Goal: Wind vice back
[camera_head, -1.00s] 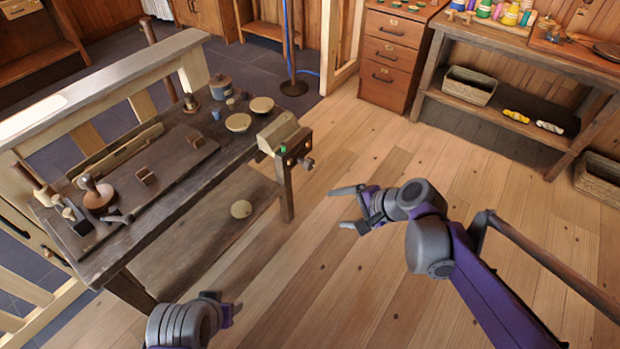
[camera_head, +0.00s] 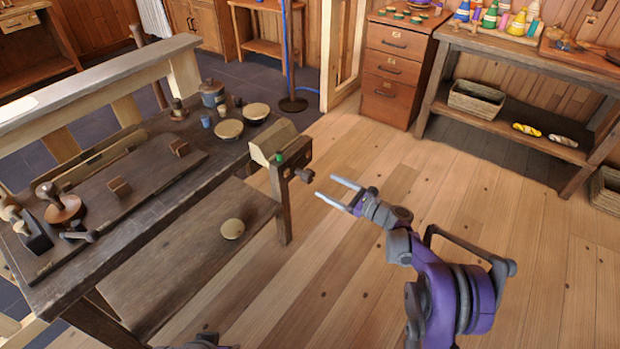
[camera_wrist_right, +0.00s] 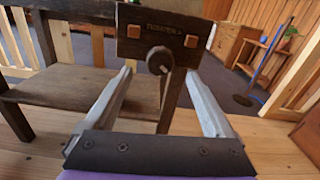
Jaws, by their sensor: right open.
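The vice (camera_head: 278,146) is mounted at the right end of the dark workbench (camera_head: 165,215). In the right wrist view the knob (camera_wrist_right: 159,60) sits between and beyond the two fingers, in front of the dark jaw plate (camera_wrist_right: 158,35). My right gripper (camera_head: 338,193) is open and empty, close to the knob and apart from it. My left arm shows only as a dark piece at the bottom edge; its fingers are out of view.
Bowls (camera_head: 229,129), a lidded pot (camera_head: 212,93) and hand tools stand on the workbench. A red-brown drawer cabinet (camera_head: 390,70) and a side table with a basket (camera_head: 475,98) stand at the back right. The wooden floor (camera_head: 370,290) around my right arm is clear.

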